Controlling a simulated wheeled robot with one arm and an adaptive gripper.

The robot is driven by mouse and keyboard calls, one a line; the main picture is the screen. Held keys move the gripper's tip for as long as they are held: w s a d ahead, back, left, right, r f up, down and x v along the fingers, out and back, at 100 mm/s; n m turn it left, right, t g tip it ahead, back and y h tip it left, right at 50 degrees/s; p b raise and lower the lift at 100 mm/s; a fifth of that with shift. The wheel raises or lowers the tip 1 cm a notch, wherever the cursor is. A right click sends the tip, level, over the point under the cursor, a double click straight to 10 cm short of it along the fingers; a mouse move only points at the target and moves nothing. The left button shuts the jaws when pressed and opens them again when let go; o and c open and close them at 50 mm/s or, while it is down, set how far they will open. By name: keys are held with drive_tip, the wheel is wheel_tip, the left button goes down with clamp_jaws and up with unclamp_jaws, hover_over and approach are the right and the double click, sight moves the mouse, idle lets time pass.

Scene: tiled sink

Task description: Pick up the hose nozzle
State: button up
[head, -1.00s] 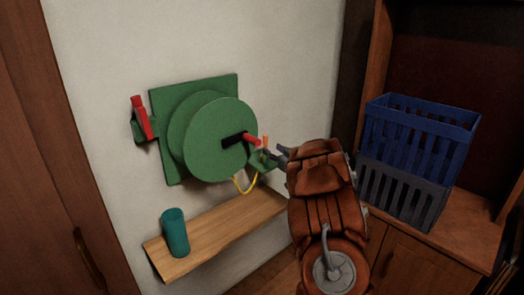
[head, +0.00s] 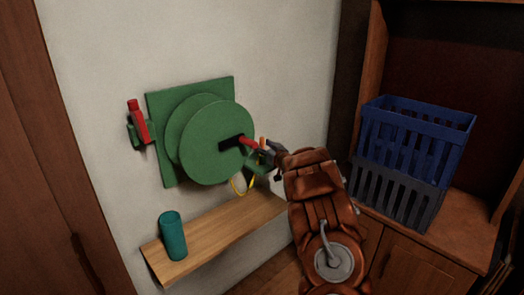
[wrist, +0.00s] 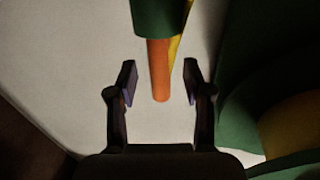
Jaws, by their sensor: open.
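The hose nozzle appears to be the orange cylinder (wrist: 160,70) in the wrist view, extending from a dark green holder (wrist: 160,15) with a yellow hose (wrist: 178,40) beside it. In the head view only a small orange tip (head: 263,142) shows above the holder, right of the green reel (head: 217,143). My gripper (wrist: 158,82) is open, with one finger on each side of the orange cylinder. There are visible gaps to both fingers. In the head view my gripper (head: 272,154) is at the holder and partly hides it.
The reel has a red-handled crank (head: 248,140) close to my gripper. A red piece (head: 138,118) sits at the reel's left. A teal cup (head: 173,236) stands on a wooden shelf (head: 215,232) below. Blue (head: 415,140) and grey (head: 397,190) crates are at right.

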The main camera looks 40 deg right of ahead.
drive_tip(key=shift+w+d, duration=0.1)
drive_tip(key=shift+w, duration=0.5)
drive_tip(key=shift+c, duration=0.2)
clamp_jaws()
